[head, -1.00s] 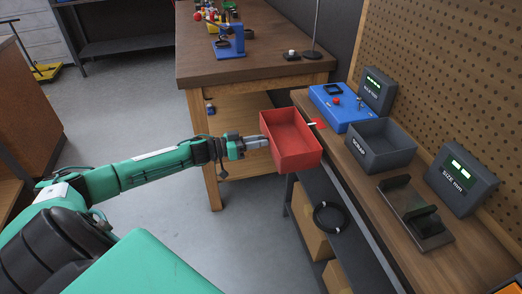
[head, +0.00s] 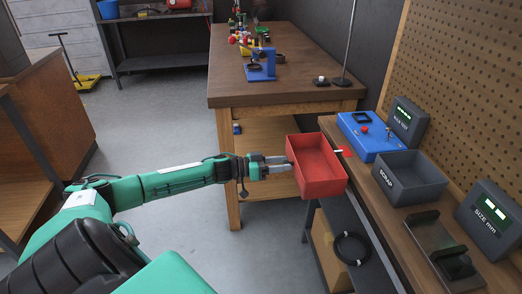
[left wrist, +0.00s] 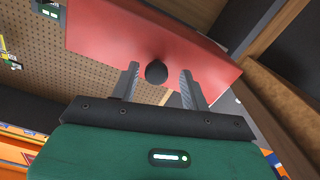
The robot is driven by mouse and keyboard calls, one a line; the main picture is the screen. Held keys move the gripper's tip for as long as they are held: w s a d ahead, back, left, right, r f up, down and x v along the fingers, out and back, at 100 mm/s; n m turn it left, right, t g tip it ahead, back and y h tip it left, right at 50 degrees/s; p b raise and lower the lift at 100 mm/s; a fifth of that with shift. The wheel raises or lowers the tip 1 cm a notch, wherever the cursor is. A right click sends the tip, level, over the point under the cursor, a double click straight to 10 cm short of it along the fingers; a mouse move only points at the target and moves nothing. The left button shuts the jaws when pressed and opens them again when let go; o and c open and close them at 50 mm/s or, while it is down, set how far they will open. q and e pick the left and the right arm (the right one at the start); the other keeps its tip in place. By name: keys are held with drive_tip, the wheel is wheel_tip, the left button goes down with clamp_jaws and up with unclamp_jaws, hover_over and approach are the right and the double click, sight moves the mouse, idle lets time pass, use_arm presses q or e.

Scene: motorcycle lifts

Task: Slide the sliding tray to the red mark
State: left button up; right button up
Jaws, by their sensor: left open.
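The sliding tray is a red open box (head: 318,178) at the left edge of the narrow bench in the head view, jutting out past it. The red mark (head: 347,153) is a small patch on the bench by the tray's far right side, next to a small white strip (head: 338,151). My left gripper (head: 290,163) is at the tray's left wall. In the left wrist view, its open fingers (left wrist: 157,80) stand either side of a dark round knob (left wrist: 156,72) in front of the red wall (left wrist: 115,35), with gaps showing. My right gripper is not in view.
A blue box (head: 368,137) and a grey scrap bin (head: 410,180) stand on the bench right of the tray. A wooden table (head: 285,95) stands behind. A black ring (head: 351,248) lies on the shelf below.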

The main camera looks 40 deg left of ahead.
use_arm(q)
drive_tip(key=v, duration=1.3)
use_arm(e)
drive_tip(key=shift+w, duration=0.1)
use_arm(q)
drive_tip(key=shift+a, duration=0.15)
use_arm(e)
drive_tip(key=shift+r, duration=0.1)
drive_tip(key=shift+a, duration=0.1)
